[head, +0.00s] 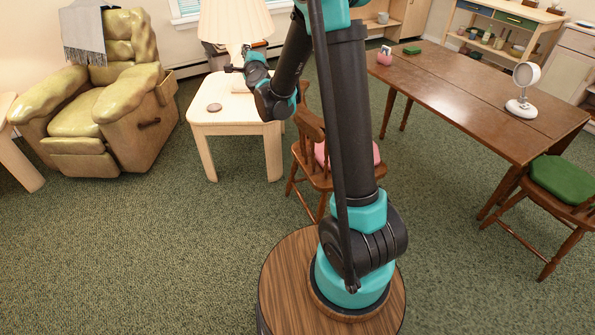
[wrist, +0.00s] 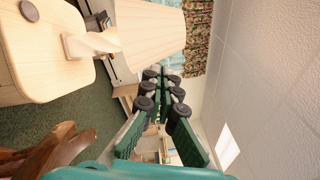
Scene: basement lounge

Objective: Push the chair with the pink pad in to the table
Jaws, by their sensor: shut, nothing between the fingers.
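The chair with the pink pad (head: 309,165) stands in the middle of the head view, partly hidden behind my arm. Its brown wooden back is on the left and its pink seat pad (head: 319,153) shows on both sides of my arm. The brown wooden table (head: 465,88) is to its right, with a strip of carpet between them at floor level. My gripper (head: 232,69) is shut and empty, up by the lamp and to the upper left of the chair. In the wrist view its fingers (wrist: 166,82) show, and brown wood, apparently the chair's back (wrist: 62,152), is at lower left.
A pale side table (head: 220,116) with a lamp (head: 237,22) and a dark round coaster stands left of the chair. A chair with a green pad (head: 566,180) is at the table's near right. An olive recliner (head: 95,100) is at left. The front-left carpet is clear.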

